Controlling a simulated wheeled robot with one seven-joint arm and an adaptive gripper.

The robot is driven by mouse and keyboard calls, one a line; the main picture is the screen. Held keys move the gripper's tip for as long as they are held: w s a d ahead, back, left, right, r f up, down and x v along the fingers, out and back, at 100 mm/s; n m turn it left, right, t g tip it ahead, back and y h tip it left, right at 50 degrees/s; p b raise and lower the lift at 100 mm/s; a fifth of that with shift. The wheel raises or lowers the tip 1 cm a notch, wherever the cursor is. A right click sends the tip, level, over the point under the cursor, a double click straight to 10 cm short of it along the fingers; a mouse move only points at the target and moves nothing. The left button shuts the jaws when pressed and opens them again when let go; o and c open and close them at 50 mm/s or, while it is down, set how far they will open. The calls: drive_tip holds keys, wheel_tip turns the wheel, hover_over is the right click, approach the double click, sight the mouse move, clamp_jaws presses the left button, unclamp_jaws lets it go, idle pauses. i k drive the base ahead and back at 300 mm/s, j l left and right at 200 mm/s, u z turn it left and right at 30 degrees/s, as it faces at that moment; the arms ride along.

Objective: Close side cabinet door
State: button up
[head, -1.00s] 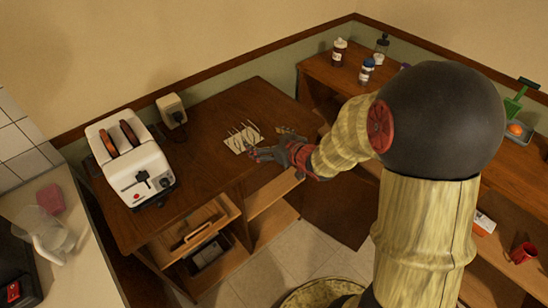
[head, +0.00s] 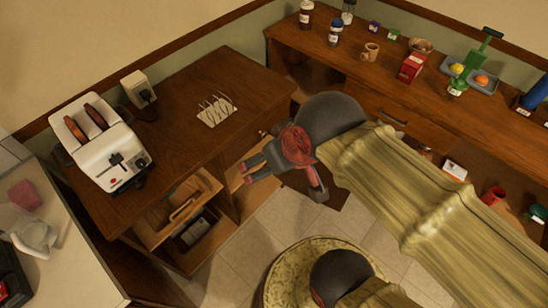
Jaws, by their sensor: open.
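The wooden side cabinet (head: 195,100) stands at the left, under the counter with the toaster. Its front has an open compartment with a pale wooden interior (head: 236,178). My wrist and arm hide part of the area around the opening.
A pulled-out drawer or tray (head: 180,212) sits in the left part of the cabinet. A white toaster (head: 100,142) and a card with utensils (head: 217,110) are on top. A second counter (head: 350,62) with clutter runs along the right. Tiled floor (head: 250,250) is free in front.

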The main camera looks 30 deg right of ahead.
sight(297, 180)
drive_tip(key=k+j, duration=0.15)
drive_tip(key=k, duration=0.4)
drive_tip(key=k+j, duration=0.15)
drive_tip(key=k, duration=0.4)
drive_tip(key=k+j+u, duration=0.1)
drive_tip(key=k, duration=0.45)
drive_tip(key=i+l+z, duration=0.1)
drive_tip(key=i+l, duration=1.05)
drive_tip(key=i+l+z, duration=0.15)
drive_tip(key=i+l, duration=0.4)
drive_tip(key=i, duration=0.2)
